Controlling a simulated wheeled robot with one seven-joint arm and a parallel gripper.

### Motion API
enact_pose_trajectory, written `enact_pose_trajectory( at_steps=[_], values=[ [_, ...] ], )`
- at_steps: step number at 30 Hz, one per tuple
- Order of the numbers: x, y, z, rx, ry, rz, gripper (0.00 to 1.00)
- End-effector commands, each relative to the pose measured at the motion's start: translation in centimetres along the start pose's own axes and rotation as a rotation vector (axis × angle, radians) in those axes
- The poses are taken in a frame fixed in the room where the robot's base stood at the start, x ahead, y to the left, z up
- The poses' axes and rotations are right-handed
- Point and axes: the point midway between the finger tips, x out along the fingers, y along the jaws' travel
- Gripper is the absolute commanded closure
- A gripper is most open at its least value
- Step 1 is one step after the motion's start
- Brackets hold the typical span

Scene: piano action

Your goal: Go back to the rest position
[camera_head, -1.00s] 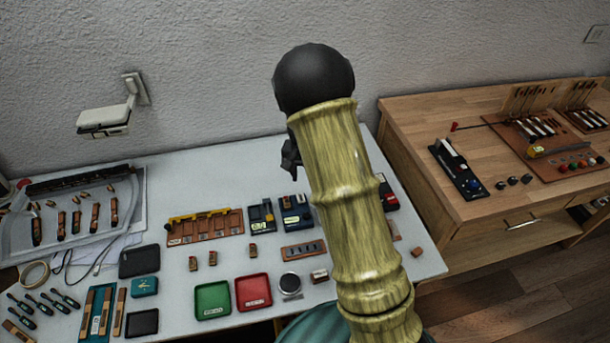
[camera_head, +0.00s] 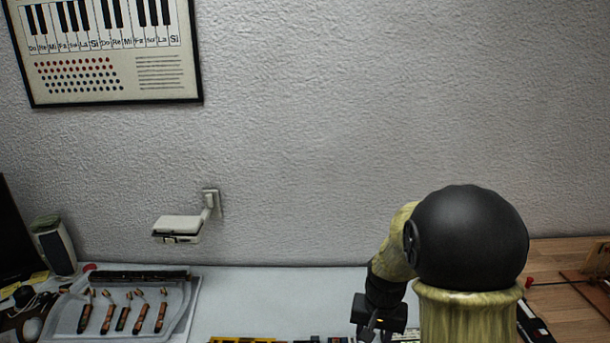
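My gripper (camera_head: 377,328) shows at the bottom, right of centre, at the end of my bent arm. It is dark and points down over the back part of the white table (camera_head: 270,300). My black elbow joint and yellowish arm link stand just to its right. The fingertips are small and partly cut off by the lower picture edge, so I cannot tell whether they are open or shut. I see no object clearly held in it.
A clear tray (camera_head: 185,325) with several hammer-like parts lies at the left. A yellow-edged rack (camera_head: 245,340) shows at the bottom edge. A white wall fixture (camera_head: 180,228) juts out above the table. A speaker (camera_head: 55,247) stands far left; a wooden desk (camera_head: 560,253) is right.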

Motion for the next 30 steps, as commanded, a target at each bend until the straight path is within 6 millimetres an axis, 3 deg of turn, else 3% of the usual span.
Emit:
enact_pose_trajectory(
  at_steps=[6, 12, 16, 30],
  values=[
    [-3.2, 1.8, 6.3, -0.148, 0.076, -0.016, 0.57],
    [-4.4, 3.0, 10.7, -0.261, 0.131, -0.011, 0.57],
    [-4.5, 3.2, 11.5, -0.285, 0.141, -0.008, 0.57],
    [-4.5, 3.1, 11.4, -0.283, 0.140, -0.008, 0.57]
  ],
)
